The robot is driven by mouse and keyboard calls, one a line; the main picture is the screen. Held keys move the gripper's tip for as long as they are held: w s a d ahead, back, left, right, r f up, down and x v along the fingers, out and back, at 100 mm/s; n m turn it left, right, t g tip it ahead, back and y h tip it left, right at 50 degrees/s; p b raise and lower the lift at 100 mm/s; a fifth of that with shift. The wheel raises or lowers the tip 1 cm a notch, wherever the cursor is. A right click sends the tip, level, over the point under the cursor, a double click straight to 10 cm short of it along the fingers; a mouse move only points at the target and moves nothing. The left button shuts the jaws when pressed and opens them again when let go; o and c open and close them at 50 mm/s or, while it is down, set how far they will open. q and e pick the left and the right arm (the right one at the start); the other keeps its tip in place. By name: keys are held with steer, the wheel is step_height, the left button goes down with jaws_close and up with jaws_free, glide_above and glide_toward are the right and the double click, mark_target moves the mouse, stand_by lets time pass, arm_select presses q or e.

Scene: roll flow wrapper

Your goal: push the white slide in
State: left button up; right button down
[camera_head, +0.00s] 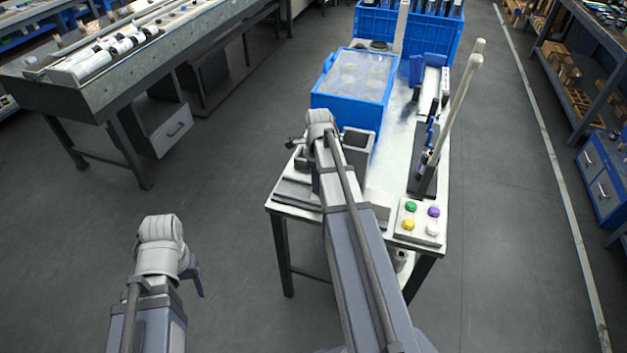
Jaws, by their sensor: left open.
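My left gripper (194,279) is at the lower left, over bare floor and well short of the table. Only a small dark part of it shows beside the wrist, and the rest is hidden. My right arm reaches over the table (401,254), and little of its gripper (295,143) shows, near the front of the blue box. I cannot pick out the white slide for certain. A pale block (379,203) stands at the table's front, just right of my right arm and partly covered by it.
A blue box with a clear lid (357,79) stands on the table, with a blue crate (425,36) behind. A button panel (421,222) is at the front right corner. Tall pale bars (458,105) rise on the right. Another workbench (125,70) stands at the upper left. Floor between is clear.

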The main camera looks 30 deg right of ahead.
steer(key=shift+c, duration=2.4)
jaws_free()
steer(key=shift+s+d, duration=0.15)
steer(key=shift+r, duration=0.15)
step_height(320, 180, up, 8)
steer(key=p, duration=0.8)
steer(key=shift+f, duration=0.2)
steer(key=shift+f, duration=0.1)
